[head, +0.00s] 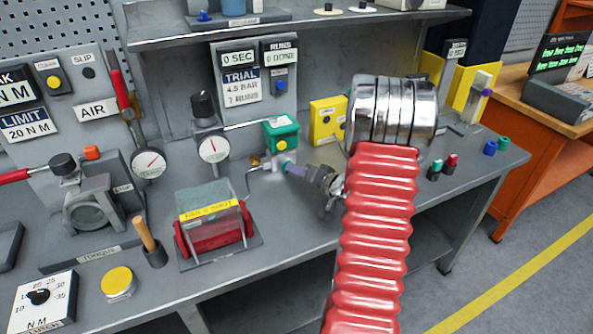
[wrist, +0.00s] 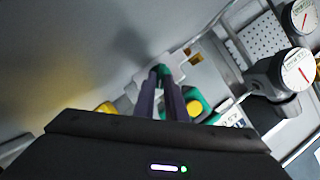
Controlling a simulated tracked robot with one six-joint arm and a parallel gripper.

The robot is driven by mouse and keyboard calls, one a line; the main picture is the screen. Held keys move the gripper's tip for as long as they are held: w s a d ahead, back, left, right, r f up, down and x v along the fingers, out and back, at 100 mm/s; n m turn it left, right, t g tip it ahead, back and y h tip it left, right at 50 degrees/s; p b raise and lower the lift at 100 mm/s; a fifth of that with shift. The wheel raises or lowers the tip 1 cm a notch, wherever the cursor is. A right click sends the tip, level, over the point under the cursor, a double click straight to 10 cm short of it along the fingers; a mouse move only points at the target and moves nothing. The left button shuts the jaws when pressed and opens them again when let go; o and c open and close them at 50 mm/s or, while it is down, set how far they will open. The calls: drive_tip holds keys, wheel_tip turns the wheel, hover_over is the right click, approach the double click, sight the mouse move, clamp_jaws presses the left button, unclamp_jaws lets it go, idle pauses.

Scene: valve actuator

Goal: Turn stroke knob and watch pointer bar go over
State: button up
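The green actuator box (head: 281,133) with a yellow button stands on the bench, above a pale fitting with a brass piece (head: 256,161). A thin pale bar (head: 247,125) runs from the dial gauge (head: 213,149) toward the box; I cannot tell whether it is the pointer bar. My gripper (head: 290,168) points left at the pale fitting below the box. In the wrist view its two dark purple fingers (wrist: 160,85) lie close together, with a teal piece at their tips. I cannot tell whether this is the stroke knob or whether they grip it. The green box (wrist: 208,113) shows beside them.
A yellow box (head: 327,120) stands behind my gripper. A red roller unit (head: 214,225) with a clear guard sits to the left front. Small coloured caps (head: 443,165) lie on the right part of the bench. My red arm hides part of the bench.

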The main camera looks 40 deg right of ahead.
clamp_jaws()
